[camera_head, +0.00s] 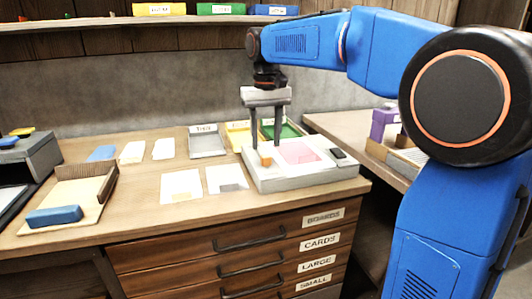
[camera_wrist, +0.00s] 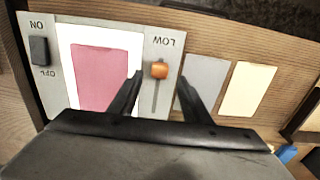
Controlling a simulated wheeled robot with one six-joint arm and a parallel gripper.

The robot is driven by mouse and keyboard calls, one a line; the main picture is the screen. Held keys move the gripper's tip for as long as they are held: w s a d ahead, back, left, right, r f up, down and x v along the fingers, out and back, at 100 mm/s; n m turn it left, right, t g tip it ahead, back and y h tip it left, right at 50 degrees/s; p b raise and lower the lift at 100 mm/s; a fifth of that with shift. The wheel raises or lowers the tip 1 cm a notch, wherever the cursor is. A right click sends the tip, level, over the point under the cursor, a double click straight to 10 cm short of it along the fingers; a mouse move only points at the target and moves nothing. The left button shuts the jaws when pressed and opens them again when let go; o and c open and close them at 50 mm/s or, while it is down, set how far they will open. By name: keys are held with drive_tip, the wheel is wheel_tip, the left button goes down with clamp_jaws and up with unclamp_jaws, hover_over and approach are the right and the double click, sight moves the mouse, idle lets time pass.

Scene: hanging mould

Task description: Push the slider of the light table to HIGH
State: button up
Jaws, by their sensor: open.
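The light table (camera_head: 310,180) is a pale box with a lit pink panel (camera_head: 298,153) at the right end of the workbench. Its orange slider knob (camera_head: 265,158) also shows in the wrist view (camera_wrist: 159,70), at the LOW end of a straight slot. The slot runs from the knob toward my gripper's body, which hides the other end and any HIGH label. My gripper (camera_head: 265,146) points down over the table's left part. Its fingers are open, one on each side of the knob in the wrist view (camera_wrist: 160,78); I cannot tell whether either touches it.
A black ON/OFF switch (camera_wrist: 39,49) sits at the table's other side. Cards (camera_head: 181,187) lie left of the table; grey (camera_head: 207,143), yellow and green trays stand behind. A wooden tray (camera_head: 85,190) is far left. Drawers are below; a side bench is right.

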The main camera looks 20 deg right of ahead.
sight(266, 155)
drive_tip(key=shift+f, duration=2.4)
